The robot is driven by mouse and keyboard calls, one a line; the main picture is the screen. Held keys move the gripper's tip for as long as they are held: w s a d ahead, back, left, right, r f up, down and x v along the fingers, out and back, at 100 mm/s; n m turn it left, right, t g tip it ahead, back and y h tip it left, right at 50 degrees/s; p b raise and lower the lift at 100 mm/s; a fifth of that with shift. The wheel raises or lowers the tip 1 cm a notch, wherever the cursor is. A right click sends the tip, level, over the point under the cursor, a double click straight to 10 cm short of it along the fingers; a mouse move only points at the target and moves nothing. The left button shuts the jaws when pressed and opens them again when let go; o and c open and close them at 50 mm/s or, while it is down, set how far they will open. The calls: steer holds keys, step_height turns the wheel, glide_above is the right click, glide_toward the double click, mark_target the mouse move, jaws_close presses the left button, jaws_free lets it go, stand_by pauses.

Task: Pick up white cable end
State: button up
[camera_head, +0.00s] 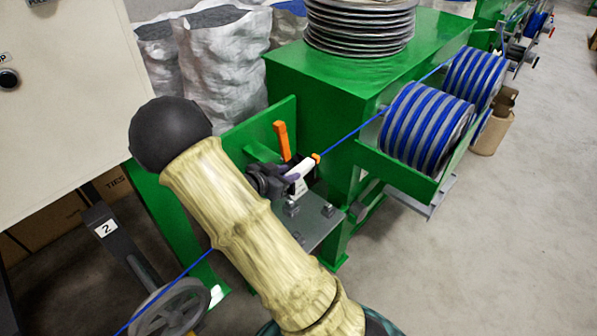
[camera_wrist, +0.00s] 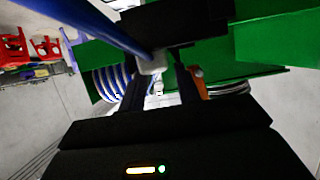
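The white cable end (camera_head: 301,166) is a short white sleeve with an orange tip, in the middle of the head view, by a dark clamp with an upright orange lever (camera_head: 282,141). A blue cable (camera_head: 350,135) runs from it up to the spools. My gripper (camera_head: 284,181) is close beside the white end, partly hidden by my arm. In the wrist view my gripper (camera_wrist: 160,88) has its two dark fingers apart, with a bright gap between them. A white piece (camera_wrist: 152,64) on a thick blurred blue cable shows above the gap. I cannot tell whether the fingers touch it.
A green machine (camera_head: 330,90) stands behind, with a metal plate (camera_head: 316,222) below the clamp. Blue-and-grey spools (camera_head: 425,128) sit at the right. A grey wheel (camera_head: 172,308) and another blue cable (camera_head: 165,288) are lower left.

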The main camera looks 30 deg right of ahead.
mark_target(295, 171)
steer(key=x, duration=0.4)
steer(key=shift+d, duration=0.2)
steer(key=c, duration=0.6)
